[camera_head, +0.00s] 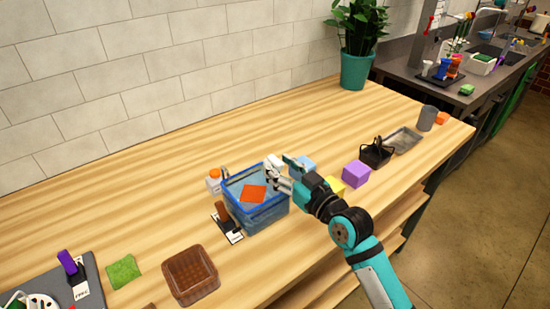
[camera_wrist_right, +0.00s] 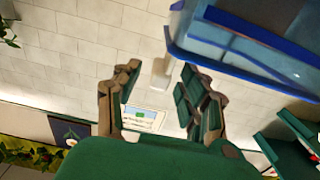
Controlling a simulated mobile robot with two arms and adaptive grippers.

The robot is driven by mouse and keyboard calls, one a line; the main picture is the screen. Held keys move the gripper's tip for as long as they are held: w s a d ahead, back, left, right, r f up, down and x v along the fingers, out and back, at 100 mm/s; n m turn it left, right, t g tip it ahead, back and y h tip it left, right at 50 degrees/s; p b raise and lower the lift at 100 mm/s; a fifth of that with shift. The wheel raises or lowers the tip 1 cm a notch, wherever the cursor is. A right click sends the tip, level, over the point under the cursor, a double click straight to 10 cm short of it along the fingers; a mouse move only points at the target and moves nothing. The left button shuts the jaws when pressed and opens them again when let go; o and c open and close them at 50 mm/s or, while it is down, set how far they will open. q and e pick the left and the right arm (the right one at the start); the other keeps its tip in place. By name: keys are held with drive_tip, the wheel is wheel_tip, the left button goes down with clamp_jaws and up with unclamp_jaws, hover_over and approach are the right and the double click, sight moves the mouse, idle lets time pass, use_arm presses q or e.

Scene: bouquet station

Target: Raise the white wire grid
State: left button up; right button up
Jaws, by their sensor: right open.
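I cannot make out a white wire grid clearly in either view. A small white piece (camera_wrist_right: 159,76) shows between and beyond the fingers in the right wrist view; what it belongs to is unclear. My right gripper (camera_head: 277,172) is at the back right rim of a blue see-through basket (camera_head: 262,218), with its fingers close to that rim. In the right wrist view the gripper (camera_wrist_right: 160,103) has its two fingers spread apart, with nothing visibly clasped. The basket also shows at upper right there (camera_wrist_right: 250,45). My left gripper is not seen.
An orange square (camera_head: 253,194) shows in the basket. A white bottle with an orange cap (camera_head: 214,181) and a brown-handled tool (camera_head: 224,215) stand close left. Yellow and purple (camera_head: 356,173) blocks lie right. A brown basket (camera_head: 191,275) is at front left.

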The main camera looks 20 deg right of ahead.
drive_tip(key=shift+x, duration=1.1)
clamp_jaws()
